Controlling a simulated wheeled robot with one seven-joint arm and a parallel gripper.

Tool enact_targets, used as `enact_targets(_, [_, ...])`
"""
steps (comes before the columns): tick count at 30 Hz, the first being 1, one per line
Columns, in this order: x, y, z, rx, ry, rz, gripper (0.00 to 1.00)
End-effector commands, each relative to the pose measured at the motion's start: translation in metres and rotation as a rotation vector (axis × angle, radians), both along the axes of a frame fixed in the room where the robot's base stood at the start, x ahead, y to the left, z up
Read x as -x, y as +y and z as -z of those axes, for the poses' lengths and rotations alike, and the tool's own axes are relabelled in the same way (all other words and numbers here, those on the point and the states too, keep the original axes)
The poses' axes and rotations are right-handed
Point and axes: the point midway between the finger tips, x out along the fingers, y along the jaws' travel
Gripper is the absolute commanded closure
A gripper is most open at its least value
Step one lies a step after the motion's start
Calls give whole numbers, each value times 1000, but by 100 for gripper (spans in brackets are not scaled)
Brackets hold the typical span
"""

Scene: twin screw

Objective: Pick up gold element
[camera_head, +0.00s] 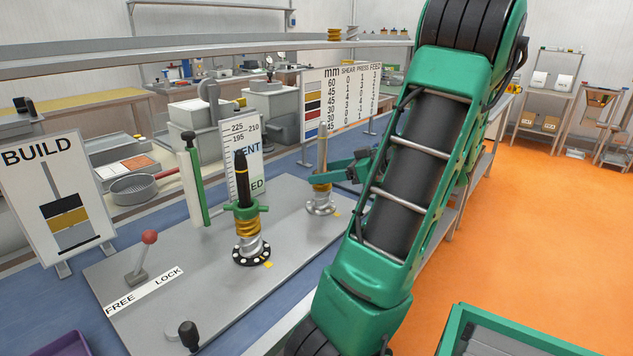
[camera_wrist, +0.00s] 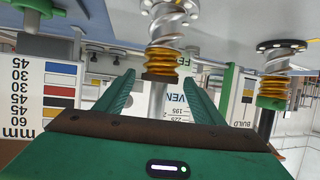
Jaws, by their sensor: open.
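A ribbed gold element (camera_head: 322,187) sits on the right upright post (camera_head: 323,150), above a silver screw piece. In the upside-down wrist view the gold element (camera_wrist: 161,62) shows near the picture's middle. My gripper (camera_head: 330,173) is at the right post, just above the gold element. In the wrist view its two green fingers (camera_wrist: 157,78) are open, one on each side of the bare post. The fingertips are close to the gold element; I cannot tell if they touch it. Another gold element (camera_head: 248,228) is on the left post under a green collar (camera_head: 246,208).
Both posts stand on a grey plate (camera_head: 185,290). A red-knobbed lever (camera_head: 143,255) marked FREE and LOCK is at its left. A green upright (camera_head: 191,190) and a height scale board (camera_head: 241,165) stand near the left post. The BUILD sign (camera_head: 62,205) is at far left.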

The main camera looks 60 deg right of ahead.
Motion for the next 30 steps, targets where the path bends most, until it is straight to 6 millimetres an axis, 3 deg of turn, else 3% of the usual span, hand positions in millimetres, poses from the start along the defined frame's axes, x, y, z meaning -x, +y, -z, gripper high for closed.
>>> enact_targets(7, [-14, 0, 8, -1, -1, 1, 38])
enact_targets(15, [-45, 3, 25, 1, -1, 2, 38])
enact_targets(25, [-52, 3, 27, 1, 1, 3, 38])
enact_targets(30, [-52, 3, 27, 1, 1, 3, 76])
